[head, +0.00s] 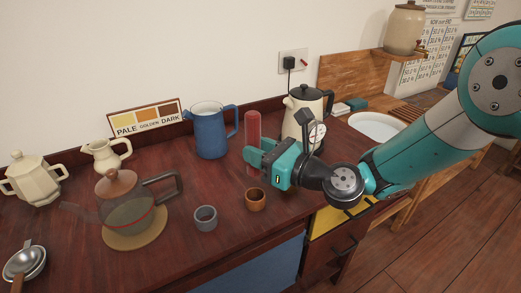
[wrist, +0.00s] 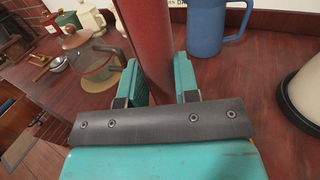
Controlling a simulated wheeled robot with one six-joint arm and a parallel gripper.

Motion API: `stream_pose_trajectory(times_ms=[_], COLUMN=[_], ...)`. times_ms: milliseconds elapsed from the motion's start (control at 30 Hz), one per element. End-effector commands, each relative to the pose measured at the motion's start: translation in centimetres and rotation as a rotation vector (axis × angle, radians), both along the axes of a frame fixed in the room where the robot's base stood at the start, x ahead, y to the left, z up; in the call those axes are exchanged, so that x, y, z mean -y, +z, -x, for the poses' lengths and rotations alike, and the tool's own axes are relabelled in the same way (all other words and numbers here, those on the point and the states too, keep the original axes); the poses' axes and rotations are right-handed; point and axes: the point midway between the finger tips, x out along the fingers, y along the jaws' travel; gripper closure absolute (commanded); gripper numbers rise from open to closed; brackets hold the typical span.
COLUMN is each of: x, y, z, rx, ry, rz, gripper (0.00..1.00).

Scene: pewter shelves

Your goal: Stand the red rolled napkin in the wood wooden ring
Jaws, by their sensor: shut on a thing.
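The red rolled napkin (head: 253,128) is upright in my gripper (head: 253,159), which is shut on its lower part. In the wrist view the napkin (wrist: 148,45) rises between the two teal fingers (wrist: 160,85). The wood wooden ring (head: 255,200) is a small brown cup-like ring on the counter, in front of and below my gripper in the head view. Its opening faces up. The ring does not show in the wrist view.
A grey ring (head: 206,218) stands left of the wooden one. A glass teapot (head: 127,215) sits on a round mat further left. A blue pitcher (head: 211,133) is behind, and a cream kettle (head: 303,105) stands close behind my gripper. The counter's front edge is near the wooden ring.

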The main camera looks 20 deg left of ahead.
Motion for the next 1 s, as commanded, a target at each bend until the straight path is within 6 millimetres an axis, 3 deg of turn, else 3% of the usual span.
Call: stream_pose_trajectory(times_ms=[1000], x=[0.2], y=[-8.2], z=[-0.1], rx=[-0.001], ry=[-0.002], rz=[0.002], gripper=[1.00])
